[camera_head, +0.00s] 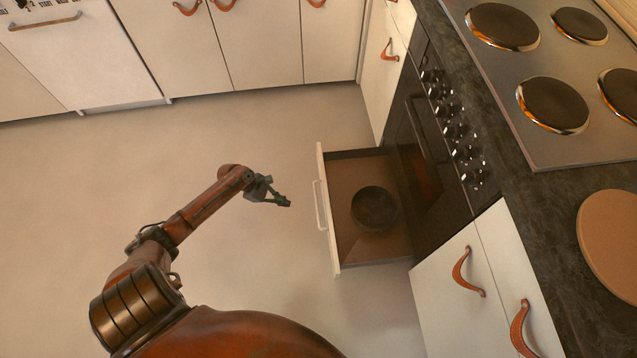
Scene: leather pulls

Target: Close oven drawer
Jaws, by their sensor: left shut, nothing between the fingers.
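The oven drawer (347,245) is pulled out below the black oven (418,145). Its white front panel (328,210) faces left and carries a pale bar handle (319,204). A dark round pan (375,208) sits inside the drawer. My left gripper (289,203) is shut and empty, a short way left of the drawer handle and apart from it. My right gripper does not show.
White cabinets with leather pulls (468,272) stand on both sides of the oven and along the back. A hob (545,75) and a round board (612,240) lie on the dark worktop. The floor (80,200) left of the drawer is clear.

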